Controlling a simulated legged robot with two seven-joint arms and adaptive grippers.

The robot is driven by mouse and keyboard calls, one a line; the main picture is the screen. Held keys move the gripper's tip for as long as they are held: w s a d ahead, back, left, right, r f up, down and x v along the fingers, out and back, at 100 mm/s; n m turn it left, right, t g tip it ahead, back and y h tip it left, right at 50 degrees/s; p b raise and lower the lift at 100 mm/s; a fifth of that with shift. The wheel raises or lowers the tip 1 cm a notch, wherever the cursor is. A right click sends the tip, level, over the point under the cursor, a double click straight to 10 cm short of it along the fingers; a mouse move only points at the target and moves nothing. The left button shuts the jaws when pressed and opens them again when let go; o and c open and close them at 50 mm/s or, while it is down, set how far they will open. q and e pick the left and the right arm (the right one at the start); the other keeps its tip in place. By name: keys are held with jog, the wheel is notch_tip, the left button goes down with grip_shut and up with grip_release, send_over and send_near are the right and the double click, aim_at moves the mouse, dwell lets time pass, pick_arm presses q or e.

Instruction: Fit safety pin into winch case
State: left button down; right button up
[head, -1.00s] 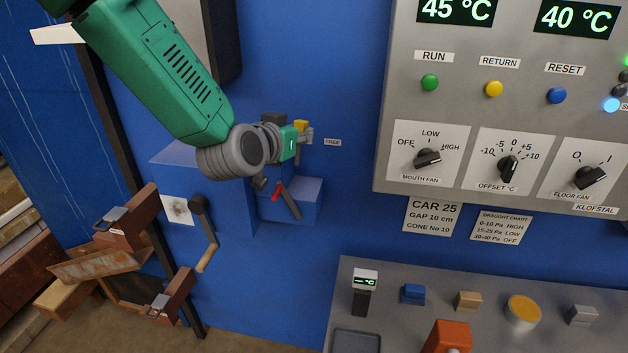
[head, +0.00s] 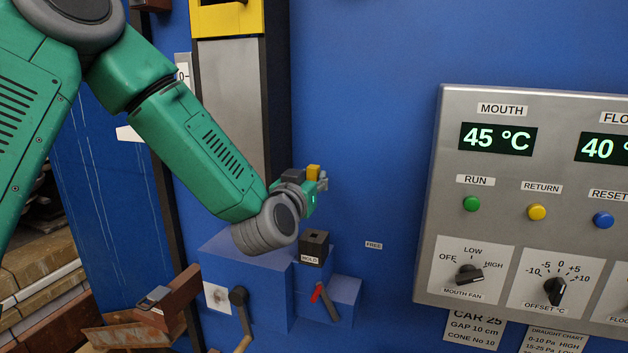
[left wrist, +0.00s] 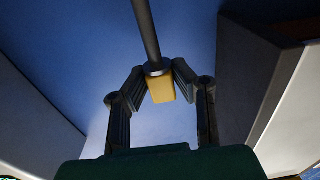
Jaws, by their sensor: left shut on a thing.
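The safety pin shows as a yellow block-shaped head (left wrist: 161,88) with a grey rod (left wrist: 146,30) in the left wrist view. My left gripper (head: 318,183) is shut on the yellow head (head: 313,171), its fingers on both sides of it. In the head view, gripper and pin are raised above the blue winch case (head: 245,270). The rod is hardly visible in the head view. My right gripper is out of view.
A crank (head: 240,312) is on the case front. A red-tipped lever (head: 323,297) sits on a smaller blue box (head: 345,300). A FREE label (head: 373,245) is on the blue wall. A grey control panel (head: 535,200) juts out at right.

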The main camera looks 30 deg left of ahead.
pick_arm(q)
jog(key=b, duration=0.5)
send_over(312, 238)
jog(key=shift+w+f, duration=0.2)
jog(key=shift+f, duration=2.7)
jog(key=shift+f+b, duration=2.3)
jog(key=shift+f, duration=0.9)
jog(key=c, duration=1.3)
grip_release()
jog(key=shift+s, duration=0.2)
jog(key=v, duration=0.7)
jog(key=shift+f, duration=0.15)
